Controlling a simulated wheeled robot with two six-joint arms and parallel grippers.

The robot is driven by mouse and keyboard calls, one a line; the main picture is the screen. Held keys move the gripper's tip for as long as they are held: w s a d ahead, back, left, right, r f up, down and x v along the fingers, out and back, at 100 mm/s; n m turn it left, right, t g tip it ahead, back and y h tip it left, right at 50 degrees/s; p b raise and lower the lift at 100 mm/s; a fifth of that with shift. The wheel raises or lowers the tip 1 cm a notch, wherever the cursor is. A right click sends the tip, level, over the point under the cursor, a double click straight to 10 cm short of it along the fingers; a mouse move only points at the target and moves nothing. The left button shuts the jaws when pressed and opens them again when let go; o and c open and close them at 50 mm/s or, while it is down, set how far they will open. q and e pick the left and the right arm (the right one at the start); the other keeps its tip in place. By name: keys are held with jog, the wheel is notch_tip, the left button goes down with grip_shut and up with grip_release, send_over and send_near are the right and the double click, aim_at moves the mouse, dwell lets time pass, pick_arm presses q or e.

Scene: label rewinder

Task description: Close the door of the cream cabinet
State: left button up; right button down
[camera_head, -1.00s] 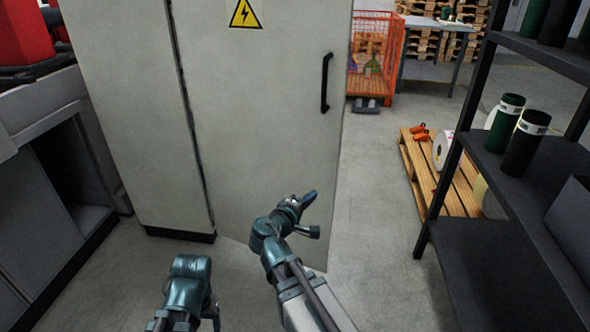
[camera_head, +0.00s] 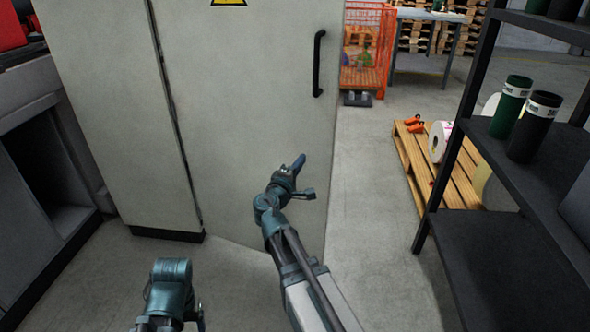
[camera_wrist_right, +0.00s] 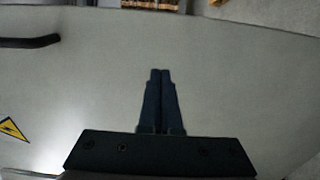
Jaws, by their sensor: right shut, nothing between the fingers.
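The cream cabinet (camera_head: 105,115) stands ahead, with its door (camera_head: 240,120) on the right side. The door is ajar: its bottom edge slants out from the cabinet base toward me. A black handle (camera_head: 318,63) is near its free edge and shows at the left in the right wrist view (camera_wrist_right: 28,42). My right gripper (camera_head: 299,161) is shut and empty in front of the door's lower right part, below the handle. In the wrist view its fingertips (camera_wrist_right: 160,72) lie against the door's face; I cannot tell if they touch. My left gripper (camera_head: 190,315) is low, its fingers mostly hidden.
A black shelf rack (camera_head: 480,235) with dark green and black rolls stands close on the right. Behind it is a wooden pallet (camera_head: 455,180) with label rolls. An orange cage (camera_head: 368,50) is at the back. A grey machine (camera_head: 40,180) stands at left. Floor right of the door is clear.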

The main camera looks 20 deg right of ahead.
aim_at(312, 145)
jog(key=x, duration=0.7)
